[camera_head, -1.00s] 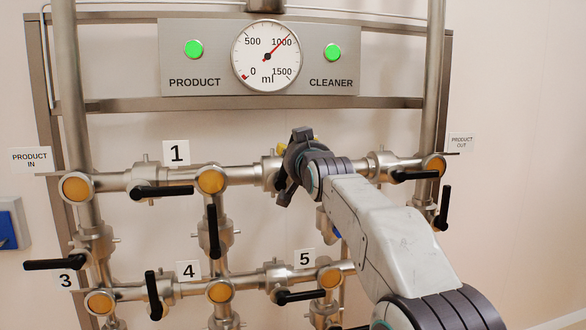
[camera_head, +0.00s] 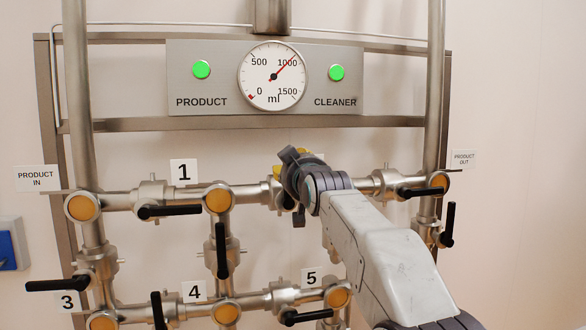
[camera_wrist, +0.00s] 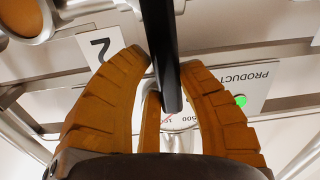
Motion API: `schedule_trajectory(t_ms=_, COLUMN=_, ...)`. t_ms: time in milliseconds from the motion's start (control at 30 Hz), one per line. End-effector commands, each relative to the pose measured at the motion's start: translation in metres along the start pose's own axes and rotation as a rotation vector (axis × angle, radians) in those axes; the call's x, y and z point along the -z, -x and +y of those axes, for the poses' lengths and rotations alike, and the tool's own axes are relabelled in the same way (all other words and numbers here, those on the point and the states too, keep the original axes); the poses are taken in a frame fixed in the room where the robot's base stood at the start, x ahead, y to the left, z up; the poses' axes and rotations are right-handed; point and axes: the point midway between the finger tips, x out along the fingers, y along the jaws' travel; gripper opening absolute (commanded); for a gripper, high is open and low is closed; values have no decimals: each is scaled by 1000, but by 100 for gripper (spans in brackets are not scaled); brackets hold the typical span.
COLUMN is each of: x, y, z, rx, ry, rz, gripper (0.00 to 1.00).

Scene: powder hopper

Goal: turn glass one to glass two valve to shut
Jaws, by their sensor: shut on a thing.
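The valve at label 2 (camera_wrist: 101,46) sits on the upper pipe and is mostly hidden by my gripper (camera_head: 291,178) in the head view. In the wrist view its black lever handle (camera_wrist: 159,35) runs down between the orange fingers of my gripper (camera_wrist: 167,75), which are shut on it. The lever's angle to the pipe is hard to tell in the head view. Left of this valve on the same pipe is a round amber sight glass (camera_head: 217,199). Further right, beyond another valve, is a second amber glass (camera_head: 439,182).
Black levers at label 1 (camera_head: 169,211), on the downpipe (camera_head: 221,250) and at the upper right (camera_head: 419,192) stand close around. A panel (camera_head: 200,87) above has two green lamps and a gauge (camera_head: 272,75). My arm crosses the lower right.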

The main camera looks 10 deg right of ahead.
Motion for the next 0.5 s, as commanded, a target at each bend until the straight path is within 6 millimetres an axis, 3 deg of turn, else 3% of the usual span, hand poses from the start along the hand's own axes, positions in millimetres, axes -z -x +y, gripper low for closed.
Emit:
schedule_trajectory(t_ms=367, x=4, y=0, z=-6, rx=10, ry=11, rz=9, gripper=0)
schedule_trajectory(t_ms=400, x=4, y=0, z=-6, rx=10, ry=11, rz=9, gripper=36)
schedule_trajectory(t_ms=500, x=4, y=1, z=-6, rx=10, ry=10, rz=10, gripper=45)
